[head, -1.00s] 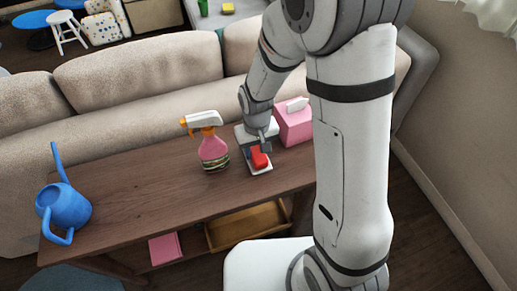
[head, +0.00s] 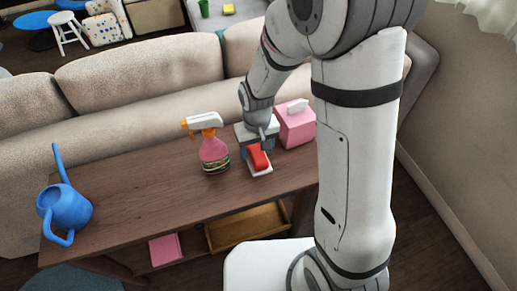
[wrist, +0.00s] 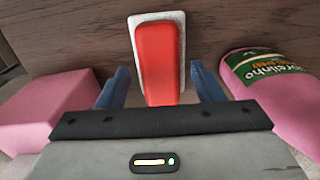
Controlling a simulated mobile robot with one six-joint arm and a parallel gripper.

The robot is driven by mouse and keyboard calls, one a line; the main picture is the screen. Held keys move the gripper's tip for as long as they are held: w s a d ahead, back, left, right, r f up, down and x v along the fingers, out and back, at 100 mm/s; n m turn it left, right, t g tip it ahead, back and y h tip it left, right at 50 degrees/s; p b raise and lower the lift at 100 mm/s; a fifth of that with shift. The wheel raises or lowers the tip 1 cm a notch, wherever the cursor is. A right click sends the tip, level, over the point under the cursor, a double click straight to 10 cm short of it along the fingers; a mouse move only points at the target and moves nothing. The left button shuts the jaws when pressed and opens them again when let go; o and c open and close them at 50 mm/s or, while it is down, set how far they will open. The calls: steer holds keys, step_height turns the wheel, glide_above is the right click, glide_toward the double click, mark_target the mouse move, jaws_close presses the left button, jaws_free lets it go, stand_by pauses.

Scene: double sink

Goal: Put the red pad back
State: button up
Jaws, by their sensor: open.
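The red pad (head: 258,157) lies on a small white tray (head: 265,172) on the wooden console table. In the wrist view the red pad (wrist: 160,60) runs lengthwise over the white tray (wrist: 140,20), whose rim shows around its far end. My gripper (wrist: 161,88) is open, with one blue-grey finger on each side of the pad's near part and a visible gap on both sides. In the head view my gripper (head: 264,143) is low at the pad's back end and partly hides it. I cannot tell the exact height of the fingers.
A blue watering can (head: 64,210) is at the table's left end. The table between can and bottle is clear. A sofa (head: 140,85) stands behind.

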mark_target(257, 151)
step_height(257, 151, up, 11)
steer(key=p, duration=0.2)
steer(key=s+d+r+m+t, duration=0.2)
steer(key=s+d+r+m, duration=0.1)
steer(key=s+d+r, duration=0.5)
steer(key=s+d, duration=0.3)
steer(key=d, duration=0.1)
steer(key=shift+s+d+r, duration=0.2)
steer(key=shift+s+d, duration=0.1)
steer(key=shift+s, duration=0.05)
steer(key=shift+r, duration=0.15)
